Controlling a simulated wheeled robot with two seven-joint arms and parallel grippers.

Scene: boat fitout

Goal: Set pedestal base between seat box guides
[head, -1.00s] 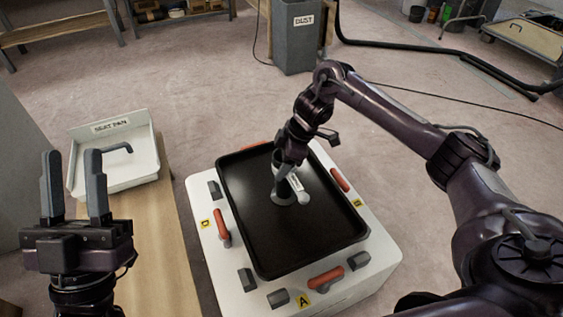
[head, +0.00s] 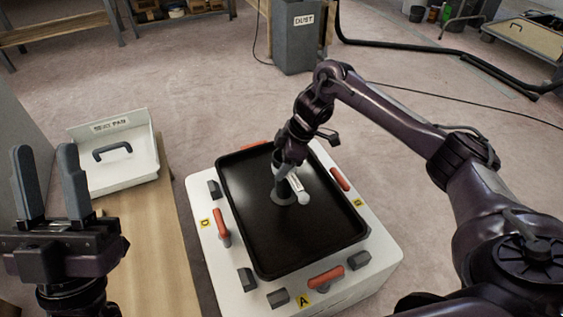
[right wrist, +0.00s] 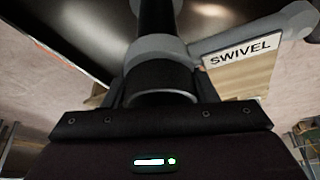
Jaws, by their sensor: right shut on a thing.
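The pedestal base (head: 283,195) has a grey round foot and a pale side piece; it is near the middle of the black tray-like panel (head: 320,235) on the white seat box (head: 385,258). My right gripper (head: 280,172) is shut on its post from above. In the right wrist view the grey collar and dark post (right wrist: 160,78) sit between my fingers, beside a label reading SWIVEL (right wrist: 258,48). Whether the foot touches the panel is unclear. Grey guide blocks (head: 247,280) and red handles (head: 222,228) line the box rim. My left gripper (head: 45,185) is open and empty, pointing up.
A white SEAT PAN bin (head: 140,175) with a dark handle stands on a wooden bench (head: 165,250) at left. A grey DUST bin (head: 297,50) stands behind. A black hose crosses the floor at back right.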

